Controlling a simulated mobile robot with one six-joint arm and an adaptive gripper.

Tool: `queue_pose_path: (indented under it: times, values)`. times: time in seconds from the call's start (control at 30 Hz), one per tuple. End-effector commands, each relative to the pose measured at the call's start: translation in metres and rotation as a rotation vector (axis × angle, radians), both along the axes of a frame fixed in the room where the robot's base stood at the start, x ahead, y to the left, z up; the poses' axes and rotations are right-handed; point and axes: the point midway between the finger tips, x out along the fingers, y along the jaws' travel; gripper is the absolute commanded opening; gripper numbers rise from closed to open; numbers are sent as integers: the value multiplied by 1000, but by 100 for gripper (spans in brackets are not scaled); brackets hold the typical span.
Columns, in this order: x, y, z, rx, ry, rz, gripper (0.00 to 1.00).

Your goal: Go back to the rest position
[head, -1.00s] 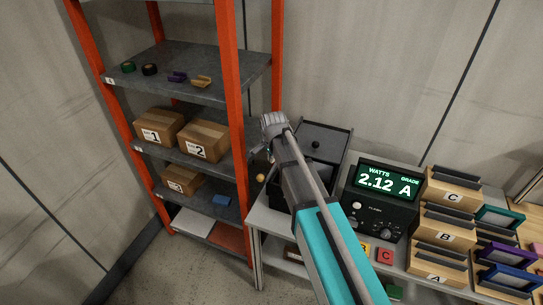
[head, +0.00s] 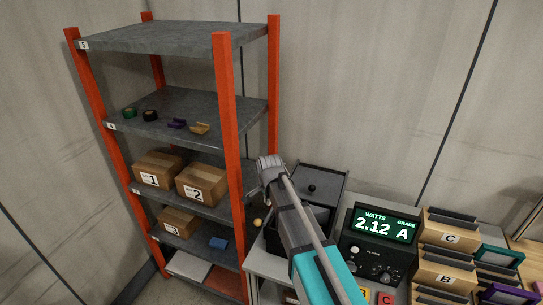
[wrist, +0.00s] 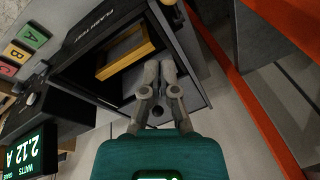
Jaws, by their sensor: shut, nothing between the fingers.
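My gripper (wrist: 160,68) is at the middle of the wrist view, with its two grey fingers together and nothing between them. It is in front of the open black flash-test box. In the head view my arm reaches up and left from the bottom, and its grey end is near the shelf's right post. The fingers cannot be made out there.
The black box (wrist: 82,75) holds a wooden frame (wrist: 125,52); its knobbed lid (head: 322,181) also shows in the head view. An orange-posted shelf (head: 226,130) stands close left. The meter (head: 381,224) reads 2.12 A, beside wooden holders (head: 449,238).

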Motion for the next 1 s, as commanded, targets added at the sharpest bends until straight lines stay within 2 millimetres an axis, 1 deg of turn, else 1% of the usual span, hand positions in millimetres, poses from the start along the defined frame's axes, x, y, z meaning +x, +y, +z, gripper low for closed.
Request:
queue_pose_path:
  times: [0.17, 0.27, 0.37, 0.47, 0.57, 0.7, 0.8, 0.9, 1.0]
  values:
    - [-3, -5, -2, -4, 2, 11, 0]
    - [-10, -16, -7, -15, 9, 40, 0]
    - [-22, -34, -14, -31, 21, 91, 0]
    - [-39, -59, -24, -53, 38, 165, 0]
    - [-60, -86, -35, -76, 62, 258, 0]
    - [-93, -125, -50, -103, 96, 398, 0]
    - [-118, -149, -60, -117, 122, 500, 0]
    - [-141, -170, -69, -124, 144, 598, 0]
    - [-161, -186, -76, -128, 162, 682, 0]
